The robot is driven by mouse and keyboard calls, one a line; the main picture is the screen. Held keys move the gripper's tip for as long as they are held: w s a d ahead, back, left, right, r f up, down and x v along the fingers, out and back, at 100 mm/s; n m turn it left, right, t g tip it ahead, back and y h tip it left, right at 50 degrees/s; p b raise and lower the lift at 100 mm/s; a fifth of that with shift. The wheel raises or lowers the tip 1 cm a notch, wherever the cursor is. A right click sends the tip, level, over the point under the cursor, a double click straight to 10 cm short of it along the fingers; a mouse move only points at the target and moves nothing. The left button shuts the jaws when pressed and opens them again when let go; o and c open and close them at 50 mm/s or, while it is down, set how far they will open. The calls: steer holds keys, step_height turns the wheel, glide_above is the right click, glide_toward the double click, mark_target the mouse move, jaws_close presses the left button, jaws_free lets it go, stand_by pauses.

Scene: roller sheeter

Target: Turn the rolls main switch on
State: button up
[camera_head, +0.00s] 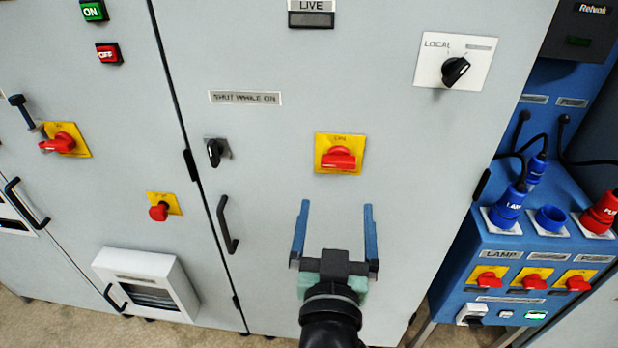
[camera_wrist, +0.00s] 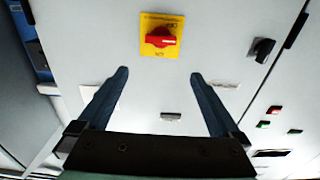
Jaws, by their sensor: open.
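A red rotary switch on a yellow plate (camera_head: 339,158) sits on the grey cabinet door, its handle lying roughly horizontal. The same switch shows at the top middle of the wrist view (camera_wrist: 160,38), between and beyond the fingertips. Its small lettering is too blurred to read surely. My gripper (camera_head: 336,207) is open and empty below this switch in the head view, not touching it. Both blue fingers show in the wrist view (camera_wrist: 159,73). A second red switch on a yellow plate (camera_head: 62,140) is on the left cabinet. I cannot tell from the labels which one is the rolls main switch.
A black door handle (camera_head: 227,225) and a black key-type knob (camera_head: 215,151) stick out left of my gripper. A black selector (camera_head: 455,71) is upper right. A blue panel (camera_head: 515,245) with plugs and red switches stands right. The door around my fingers is clear.

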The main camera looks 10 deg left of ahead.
mark_target(339, 164)
steer(key=w, duration=0.4)
steer(key=w+f+p, duration=0.1)
steer(key=w, duration=0.3)
steer(key=w+p, duration=0.1)
steer(key=w, duration=0.3)
steer(key=shift+w+f, duration=0.15)
steer(key=shift+w, duration=0.25)
steer(key=c, duration=1.2)
